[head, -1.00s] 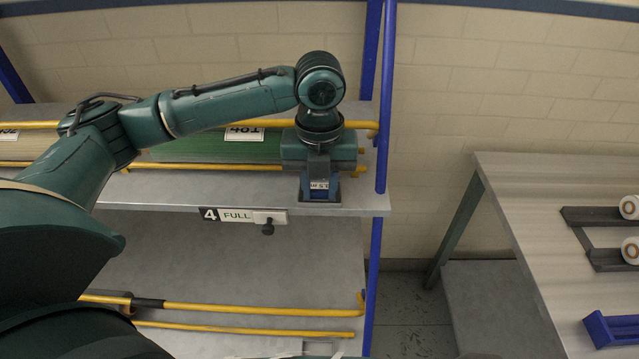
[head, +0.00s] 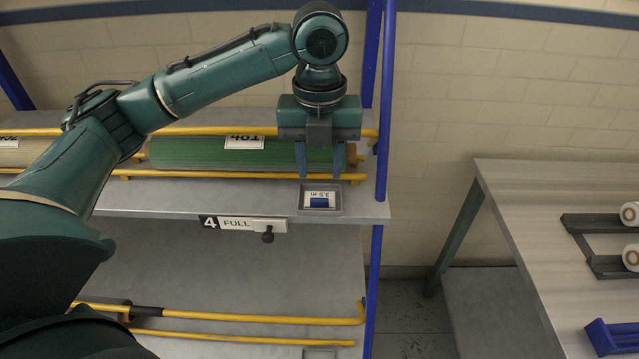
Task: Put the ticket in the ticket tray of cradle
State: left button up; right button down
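The ticket (head: 320,199), white with upside-down print and a blue part, lies inside the small grey ticket tray (head: 306,209) on the upper shelf's front edge. My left gripper (head: 320,174) is above and just behind the tray, fingers pointing down and apart, with nothing between them. The cradle's yellow rails (head: 215,168) hold a green roll (head: 205,154) with a white number tag (head: 244,142). My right gripper is not in view.
A "4 FULL" plate (head: 238,223) with a dark knob is on the shelf edge below the tray. Blue uprights (head: 386,100) bound the rack at right. A table (head: 530,215) with white rolls and a blue holder (head: 610,336) stands further right.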

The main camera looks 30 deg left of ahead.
pick_arm(q)
notch_tip(320, 180, up, 5)
jog(key=shift+r, duration=0.1)
dwell(0.6)
